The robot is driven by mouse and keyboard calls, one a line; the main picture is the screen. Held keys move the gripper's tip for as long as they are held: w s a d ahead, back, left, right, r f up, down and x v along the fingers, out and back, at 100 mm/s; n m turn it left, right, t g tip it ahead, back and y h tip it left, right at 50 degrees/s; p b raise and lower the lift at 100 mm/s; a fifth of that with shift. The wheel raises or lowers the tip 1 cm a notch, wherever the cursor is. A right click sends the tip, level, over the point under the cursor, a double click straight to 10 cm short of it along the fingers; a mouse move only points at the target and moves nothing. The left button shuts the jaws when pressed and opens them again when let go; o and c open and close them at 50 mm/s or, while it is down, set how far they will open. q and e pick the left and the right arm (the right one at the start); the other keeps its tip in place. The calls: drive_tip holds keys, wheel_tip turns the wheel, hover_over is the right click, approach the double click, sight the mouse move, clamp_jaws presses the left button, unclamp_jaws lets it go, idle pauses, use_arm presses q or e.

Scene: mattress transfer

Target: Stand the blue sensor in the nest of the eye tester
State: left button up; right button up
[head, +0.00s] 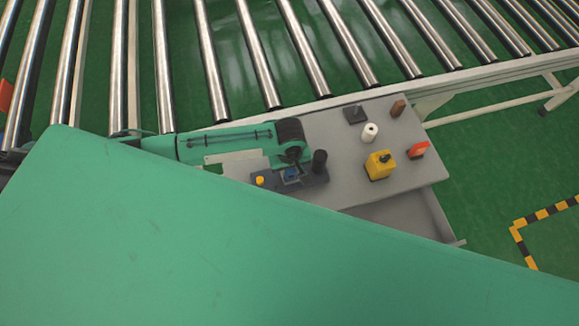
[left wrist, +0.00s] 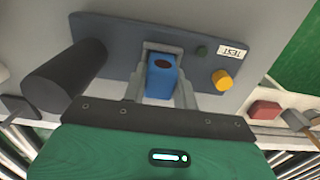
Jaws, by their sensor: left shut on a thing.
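The eye tester (head: 313,180) is a dark grey base on the grey table, with a black cylinder and a yellow button. It fills the upper middle of the left wrist view (left wrist: 112,50), with a TEST label and a small green lamp. The blue sensor (head: 291,175) has a dark oval on its end. In the left wrist view the sensor (left wrist: 161,77) is between the two grey fingers of my left gripper (left wrist: 162,58), which is shut on it. The sensor is over the middle of the tester. My right gripper is out of view.
To the right on the table (head: 330,125) stand a yellow box (head: 379,166), a red-orange block (head: 418,150), a white roll (head: 369,132), a black block (head: 355,115) and a brown block (head: 397,108). A roller conveyor (head: 260,50) runs behind the table.

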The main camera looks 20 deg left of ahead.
use_arm(q)
drive_tip(key=o, duration=1)
drive_tip(key=shift+f, duration=0.1)
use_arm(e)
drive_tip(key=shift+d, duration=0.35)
use_arm(q)
wheel_tip(320, 180, up, 12)
drive_tip(key=b, duration=0.2)
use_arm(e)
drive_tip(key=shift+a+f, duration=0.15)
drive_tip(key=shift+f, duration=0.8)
